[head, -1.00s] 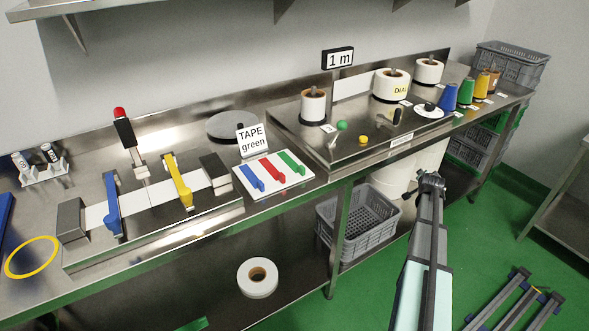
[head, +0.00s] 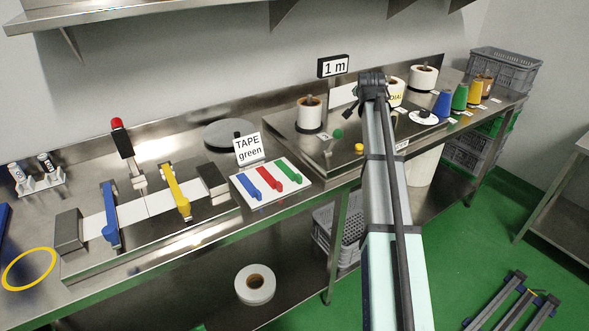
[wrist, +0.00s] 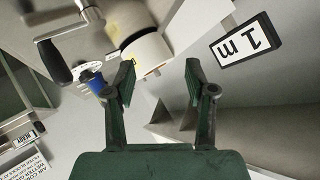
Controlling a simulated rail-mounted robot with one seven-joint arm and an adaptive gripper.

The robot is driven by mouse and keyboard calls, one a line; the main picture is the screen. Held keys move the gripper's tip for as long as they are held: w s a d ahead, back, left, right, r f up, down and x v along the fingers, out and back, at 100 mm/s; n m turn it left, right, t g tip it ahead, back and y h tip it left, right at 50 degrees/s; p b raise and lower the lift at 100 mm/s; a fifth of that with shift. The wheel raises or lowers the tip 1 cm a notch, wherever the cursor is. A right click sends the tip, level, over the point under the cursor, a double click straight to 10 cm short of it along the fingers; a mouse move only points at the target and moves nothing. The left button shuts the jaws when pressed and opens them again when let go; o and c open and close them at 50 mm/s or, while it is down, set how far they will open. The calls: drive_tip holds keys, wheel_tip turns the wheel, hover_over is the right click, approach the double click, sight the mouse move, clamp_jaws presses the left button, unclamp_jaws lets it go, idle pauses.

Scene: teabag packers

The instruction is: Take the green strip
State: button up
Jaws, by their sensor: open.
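The green strip (head: 289,171) lies on a white board (head: 246,199), at the right of a red strip (head: 268,179) and a blue strip (head: 247,186). A sign reading "TAPE green" (head: 248,150) stands just behind the board. My gripper shows in the wrist view (wrist: 160,80) with its two fingers apart and nothing between them. In the head view my arm reaches up over the right part of the bench, away from the strips. The strips are not in the wrist view.
A blue clamp (head: 110,215) and a yellow clamp (head: 176,190) stand left of the board. White rolls (head: 309,112) and coloured cones (head: 460,97) stand on the bench to the right. A "1 m" sign (head: 334,67) is behind. A shelf (head: 130,14) hangs above.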

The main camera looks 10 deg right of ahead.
drive_tip(key=s+a+m+g+y+p, duration=0.1)
drive_tip(key=s+a+g+y+p, duration=0.4)
drive_tip(key=a, duration=0.9)
drive_tip(key=m+g+p, duration=0.2)
drive_tip(key=g+p, duration=0.4)
hover_over(299, 175)
drive_tip(key=shift+h, duration=0.4)
drive_tip(key=f, duration=0.9)
drive_tip(key=shift+s, duration=0.25)
drive_tip(key=shift+w+f+p, duration=0.2)
drive_tip(key=shift+f+p, duration=1.2)
drive_tip(key=shift+f, duration=1.6)
drive_tip(key=c, duration=0.9)
